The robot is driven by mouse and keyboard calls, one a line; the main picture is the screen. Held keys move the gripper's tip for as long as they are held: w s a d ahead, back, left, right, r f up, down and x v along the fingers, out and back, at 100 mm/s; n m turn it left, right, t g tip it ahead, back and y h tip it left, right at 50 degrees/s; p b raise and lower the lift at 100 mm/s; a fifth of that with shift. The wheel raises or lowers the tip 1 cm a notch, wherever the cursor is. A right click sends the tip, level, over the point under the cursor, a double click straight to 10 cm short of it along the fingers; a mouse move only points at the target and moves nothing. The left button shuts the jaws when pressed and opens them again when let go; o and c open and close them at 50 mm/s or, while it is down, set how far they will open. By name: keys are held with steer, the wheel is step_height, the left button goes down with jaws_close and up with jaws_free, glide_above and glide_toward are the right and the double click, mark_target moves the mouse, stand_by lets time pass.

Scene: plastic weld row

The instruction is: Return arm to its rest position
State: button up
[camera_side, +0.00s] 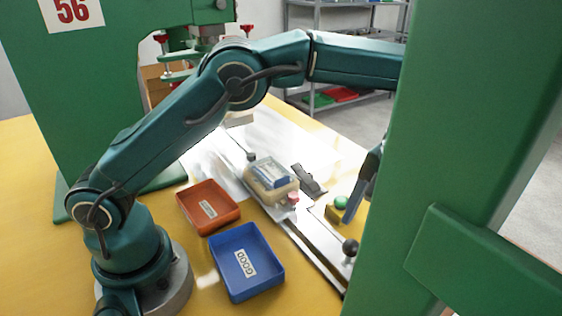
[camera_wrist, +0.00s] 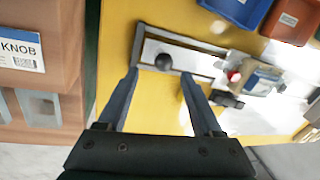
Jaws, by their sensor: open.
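My gripper (camera_side: 356,200) hangs at the right of the side view, partly hidden behind a green post. In the wrist view my gripper (camera_wrist: 158,76) has its two fingers spread wide with nothing between the tips. A black ball knob (camera_wrist: 163,62) on the slide rail shows beyond the fingertips; in the side view this knob (camera_side: 350,247) lies below the gripper, apart from it. My arm arches from its base at the left over the table to the right.
A fixture holding a beige part with a blue face (camera_side: 270,178) sits on the rail. A blue GOOD tray (camera_side: 274,285) and an orange tray (camera_side: 233,212) stand left of it. Green posts flank the yellow table (camera_side: 20,165). A KNOB-labelled brown box (camera_wrist: 62,18) is left in the wrist view.

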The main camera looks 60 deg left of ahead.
steer(key=s+a+r+n+t+h, duration=0.2)
steer(key=s+a+r+t, duration=0.15)
steer(key=a+r, duration=0.7)
steer(key=s+a+f+m+t, duration=0.2)
steer(key=s+f+m, duration=0.2)
steer(key=s, duration=0.7)
steer(key=shift+a+f, duration=0.15)
steer(key=shift+f, duration=0.25)
